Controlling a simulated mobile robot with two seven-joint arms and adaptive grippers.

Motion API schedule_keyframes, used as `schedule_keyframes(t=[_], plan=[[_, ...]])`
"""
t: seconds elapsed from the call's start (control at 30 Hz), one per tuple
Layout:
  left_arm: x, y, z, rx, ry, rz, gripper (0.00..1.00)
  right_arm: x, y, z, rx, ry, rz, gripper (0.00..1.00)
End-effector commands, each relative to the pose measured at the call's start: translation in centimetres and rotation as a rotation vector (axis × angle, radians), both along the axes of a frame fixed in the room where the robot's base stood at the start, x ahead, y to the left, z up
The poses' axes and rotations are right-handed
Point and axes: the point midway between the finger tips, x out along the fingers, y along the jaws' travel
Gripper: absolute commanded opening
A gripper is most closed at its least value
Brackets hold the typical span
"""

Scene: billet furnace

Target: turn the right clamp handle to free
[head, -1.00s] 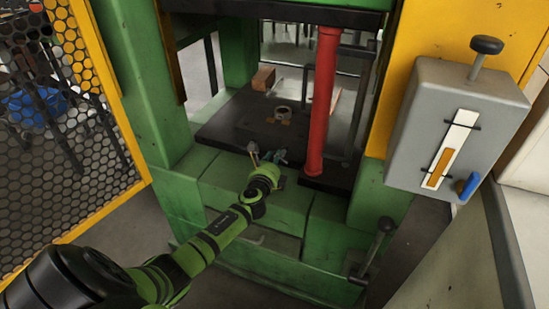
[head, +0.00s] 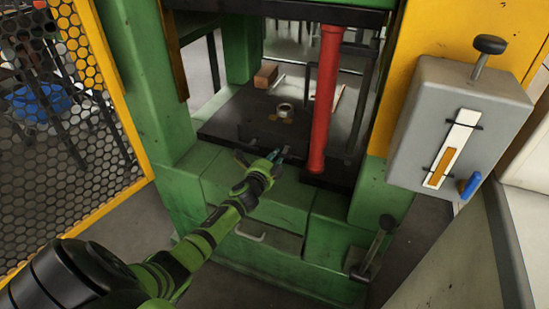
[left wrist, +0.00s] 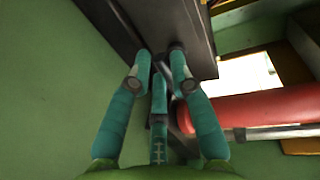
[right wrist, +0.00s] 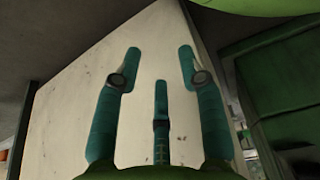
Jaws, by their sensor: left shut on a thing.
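My left gripper (head: 282,154) is at the front edge of the dark press plate (head: 225,125), left of the red column's foot. In the left wrist view, its teal fingers (left wrist: 162,62) are close together on a thin dark part at the plate edge. I take this part for the right clamp handle (left wrist: 176,46); only a small piece of it shows, and its turn angle cannot be read. The fingers and wrist hide most of it in the head view. My right gripper (right wrist: 160,58) shows only in its wrist view, open and empty, before a pale panel.
The red column (head: 324,100) stands close right of my left gripper. A ring (head: 284,108) and a brown block (head: 265,75) lie on the plate. A black-knobbed lever (head: 386,223) and grey control box (head: 455,125) are right. A yellow-framed mesh guard (head: 75,110) stands left.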

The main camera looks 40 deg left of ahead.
Motion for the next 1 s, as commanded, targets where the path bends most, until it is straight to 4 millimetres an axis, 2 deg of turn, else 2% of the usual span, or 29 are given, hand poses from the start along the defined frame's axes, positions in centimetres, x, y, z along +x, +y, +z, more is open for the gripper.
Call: schedule_keyframes(t=[0.5, 0.53, 0.57, 0.6, 1.0], plan=[[0.07, -0.27, -0.01, -0.029, -0.008, -0.004, 0.0, -0.13, 0.1, -0.04, 0.002, 0.003, 0.0, 0.4], [0.07, -0.27, -0.01, -0.029, -0.008, -0.004, 0.3, -0.13, 0.1, -0.04, 0.002, 0.003, 0.0, 0.4], [0.07, -0.27, -0.01, -0.029, -0.008, -0.004, 0.42, -0.13, 0.11, -0.04, 0.002, 0.003, 0.0, 0.4], [0.07, -0.26, -0.01, -0.028, -0.008, -0.004, 0.46, -0.13, 0.11, -0.04, 0.002, 0.003, 0.0, 0.4], [-0.33, -0.14, 0.03, -0.022, -0.006, -0.002, 0.46, -0.28, 0.43, -0.06, 0.005, 0.005, 0.0, 0.4]])
